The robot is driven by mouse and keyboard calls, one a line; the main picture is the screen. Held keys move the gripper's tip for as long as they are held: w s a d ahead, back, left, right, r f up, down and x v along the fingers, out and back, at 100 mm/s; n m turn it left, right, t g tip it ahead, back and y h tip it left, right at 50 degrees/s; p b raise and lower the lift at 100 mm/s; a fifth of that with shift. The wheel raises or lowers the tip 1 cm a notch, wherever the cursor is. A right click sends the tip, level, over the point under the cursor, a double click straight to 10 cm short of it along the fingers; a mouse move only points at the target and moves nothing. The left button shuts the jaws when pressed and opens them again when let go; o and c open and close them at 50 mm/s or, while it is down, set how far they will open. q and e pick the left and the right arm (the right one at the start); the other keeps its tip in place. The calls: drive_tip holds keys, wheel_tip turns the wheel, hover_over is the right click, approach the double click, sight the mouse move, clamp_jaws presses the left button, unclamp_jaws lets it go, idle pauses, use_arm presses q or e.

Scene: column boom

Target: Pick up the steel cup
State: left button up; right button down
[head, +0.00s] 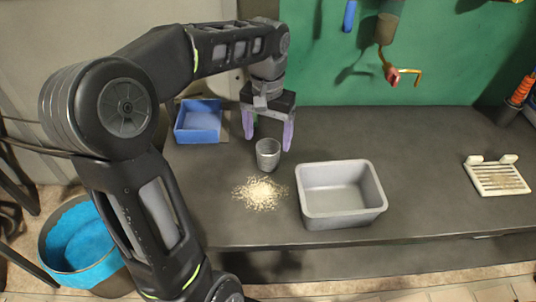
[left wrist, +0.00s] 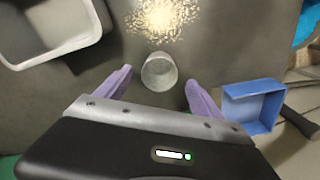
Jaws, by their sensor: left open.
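The steel cup (head: 268,155) stands upright on the dark grey bench, a small grey tapered cup. It also shows in the left wrist view (left wrist: 159,73), just beyond the fingertips and between their lines. My left gripper (head: 268,146) points down above and behind the cup, with its two purple fingers spread apart. In the left wrist view the open fingers (left wrist: 158,78) hold nothing, and I cannot tell the exact height gap to the cup. My right gripper is not in view.
A pile of pale grains (head: 260,193) lies in front of the cup. A grey metal tub (head: 340,215) stands to the right, a blue box (head: 198,136) to the left. A white slatted rack (head: 497,179) lies far right. A blue-lined bucket (head: 80,240) stands on the floor.

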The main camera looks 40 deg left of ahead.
sight(268, 156)
use_arm(q)
drive_tip(key=shift+f, duration=1.2)
drive_tip(key=shift+f, duration=0.1)
wheel_tip(268, 156, down, 5)
drive_tip(key=shift+w+p, duration=0.1)
drive_tip(key=shift+p, duration=0.4)
drive_tip(key=shift+c, duration=0.6)
drive_tip(key=c, duration=1.4)
